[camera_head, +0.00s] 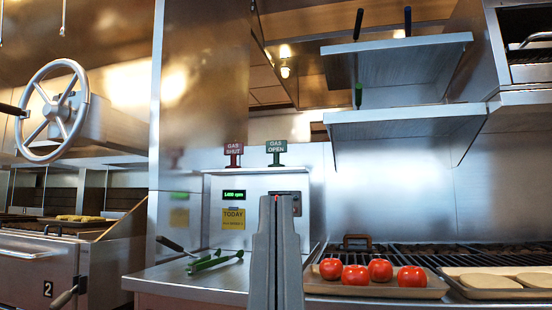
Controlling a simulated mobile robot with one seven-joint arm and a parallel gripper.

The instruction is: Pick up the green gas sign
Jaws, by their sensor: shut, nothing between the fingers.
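The green gas sign (276,147), reading "GAS OPEN", stands upright on a short stem on the top ledge of the metal panel. A red sign (233,149), reading "GAS SHUT", stands to its left on the same ledge. My gripper (278,199) points upward at the lower middle of the view, with its grey fingers together and nothing between them. Its tips appear below the green sign in the picture and apart from it. My gripper hides part of the panel and of the counter.
The panel (212,210) carries a display and a yellow note (233,219). Green-handled tongs (215,261) lie on the counter (180,281). Right are a tray (433,290) of several tomatoes, a tray of patties (456,272) and the grill. Metal shelves (405,119) hang above right.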

